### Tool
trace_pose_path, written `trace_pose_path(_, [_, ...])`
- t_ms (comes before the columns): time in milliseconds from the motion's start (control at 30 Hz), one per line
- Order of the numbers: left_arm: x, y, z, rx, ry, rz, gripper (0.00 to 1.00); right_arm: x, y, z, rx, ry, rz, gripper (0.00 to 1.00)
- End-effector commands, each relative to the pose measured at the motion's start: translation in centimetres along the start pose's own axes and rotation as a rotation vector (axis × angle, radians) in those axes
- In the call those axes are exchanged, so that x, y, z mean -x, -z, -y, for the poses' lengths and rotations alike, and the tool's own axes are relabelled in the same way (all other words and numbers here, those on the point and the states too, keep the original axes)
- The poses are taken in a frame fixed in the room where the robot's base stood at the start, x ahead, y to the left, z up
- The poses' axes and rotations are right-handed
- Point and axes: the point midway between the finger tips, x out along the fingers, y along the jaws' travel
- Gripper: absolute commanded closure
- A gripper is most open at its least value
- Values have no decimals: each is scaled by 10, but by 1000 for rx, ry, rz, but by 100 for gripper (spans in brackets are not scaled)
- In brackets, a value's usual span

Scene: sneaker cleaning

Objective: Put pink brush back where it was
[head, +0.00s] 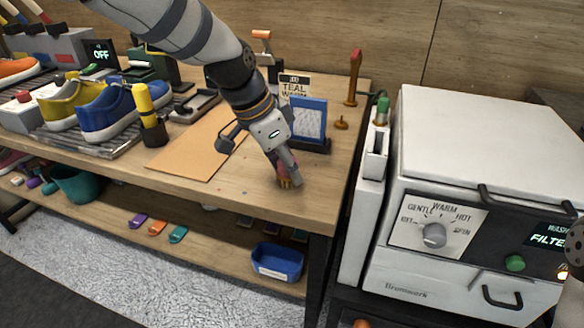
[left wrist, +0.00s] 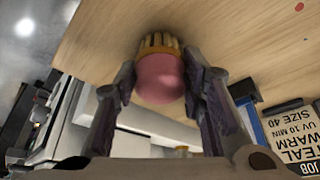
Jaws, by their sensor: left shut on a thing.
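The pink brush (left wrist: 160,78) has a rounded pink body and pale yellow bristles. In the left wrist view it sits between the two fingers of my left gripper (left wrist: 160,90), which is shut on it. In the head view my left gripper (head: 288,178) is low over the front right part of the wooden bench (head: 240,187). A little of the brush (head: 284,183) shows by the fingertips, with its bristles downward at or close to the bench top; I cannot tell whether they touch. My right gripper is not in view.
A blue-framed stand (head: 309,118) and a TEAL WARM card (head: 294,84) stand behind the gripper. A white washer (head: 480,130) stands right of the bench.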

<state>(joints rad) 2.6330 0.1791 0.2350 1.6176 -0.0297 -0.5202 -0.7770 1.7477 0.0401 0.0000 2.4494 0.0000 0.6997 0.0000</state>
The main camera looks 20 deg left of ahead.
Motion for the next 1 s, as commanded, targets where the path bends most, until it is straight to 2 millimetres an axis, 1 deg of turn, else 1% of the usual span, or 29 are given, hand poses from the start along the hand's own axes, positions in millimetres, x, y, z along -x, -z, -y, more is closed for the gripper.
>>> trace_pose_path(33, [-3, -2, -1, 0, -7, 6, 89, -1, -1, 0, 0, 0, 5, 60])
trace_pose_path(133, [2, 0, -2, -2, -3, 3, 89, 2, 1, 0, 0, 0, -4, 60])
trace_pose_path(267, [2, 0, -2, -2, -1, 1, 89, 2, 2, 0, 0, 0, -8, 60])
trace_pose_path(300, [2, 0, -2, -2, -1, 1, 56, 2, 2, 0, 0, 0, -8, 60])
trace_pose_path(367, [2, 0, -2, -2, -1, 1, 43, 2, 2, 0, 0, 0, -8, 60])
trace_pose_path(633, [2, 0, -2, -3, -1, 0, 43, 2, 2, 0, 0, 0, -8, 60])
trace_pose_path(700, [7, 1, -1, -3, 1, -1, 43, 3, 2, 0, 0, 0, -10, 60])
trace_pose_path(767, [18, 2, -1, -3, 3, -4, 43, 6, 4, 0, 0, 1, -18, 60])
trace_pose_path(1000, [86, 4, -1, -6, 7, -9, 43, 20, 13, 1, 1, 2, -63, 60])
